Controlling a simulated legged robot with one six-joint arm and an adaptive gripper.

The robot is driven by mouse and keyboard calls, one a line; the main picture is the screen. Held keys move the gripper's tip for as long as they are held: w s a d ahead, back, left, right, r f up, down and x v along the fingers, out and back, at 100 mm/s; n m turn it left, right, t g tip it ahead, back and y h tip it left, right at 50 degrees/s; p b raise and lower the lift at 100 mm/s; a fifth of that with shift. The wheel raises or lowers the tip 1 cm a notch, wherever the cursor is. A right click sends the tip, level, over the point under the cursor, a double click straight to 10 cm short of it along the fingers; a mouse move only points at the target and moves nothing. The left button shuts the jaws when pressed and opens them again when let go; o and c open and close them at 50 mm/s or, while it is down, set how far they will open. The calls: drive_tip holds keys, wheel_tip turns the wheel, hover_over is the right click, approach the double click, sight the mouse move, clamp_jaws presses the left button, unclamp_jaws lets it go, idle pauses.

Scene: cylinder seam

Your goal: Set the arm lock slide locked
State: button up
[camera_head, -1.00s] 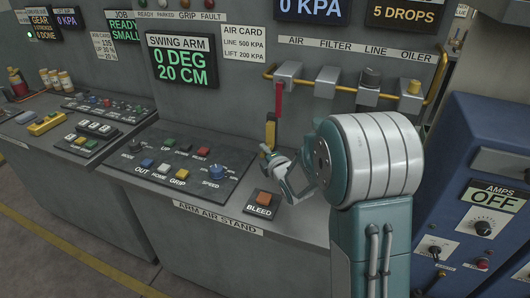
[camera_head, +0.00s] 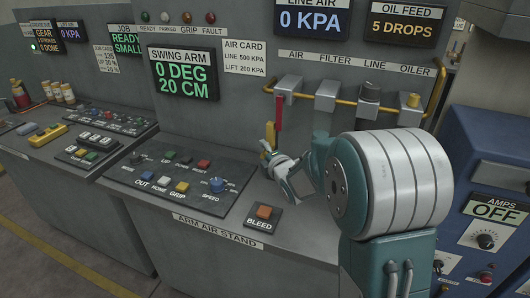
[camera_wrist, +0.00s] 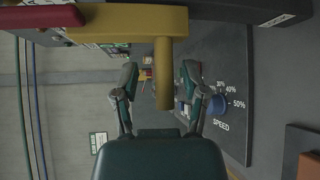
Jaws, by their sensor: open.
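A yellow handle (camera_head: 270,134), likely the arm lock slide, stands at the back of the grey stand, beside a hanging red lever (camera_head: 279,113). No label for it is readable. In the wrist view the yellow handle (camera_wrist: 165,70) has a wide bar and a post pointing down the picture. My gripper (camera_head: 271,152) is just below and in front of it. The wrist view shows my gripper (camera_wrist: 159,80) open, with the post between its two fingers, nearer the right one. No finger clearly touches it. The red lever (camera_wrist: 40,16) adjoins the bar at upper left.
The button panel (camera_head: 178,181) with a blue speed knob (camera_head: 217,185) lies left of my gripper. An orange BLEED button (camera_head: 264,212) is in front. Air-line fittings and a yellow pipe (camera_head: 340,100) are above. A blue cabinet (camera_head: 490,150) stands at right.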

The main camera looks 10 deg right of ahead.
drive_tip(key=v, duration=1.2)
drive_tip(key=shift+a+f, duration=0.1)
drive_tip(key=shift+f, duration=0.05)
drive_tip(key=s+a+r+m+g+h, duration=0.1)
drive_tip(key=s+m+g, duration=0.4)
drive_tip(key=s+m, duration=0.6)
drive_tip(key=s+a+r+m+g+h, duration=0.1)
drive_tip(key=s+m+g, duration=0.4)
drive_tip(key=s+m, duration=0.5)
drive_tip(key=s+h, duration=0.1)
drive_tip(key=s, duration=0.4)
drive_tip(key=shift+r+m, duration=0.3)
drive_tip(key=shift+m, duration=0.1)
drive_tip(key=shift+s+a, duration=0.1)
idle(0.6)
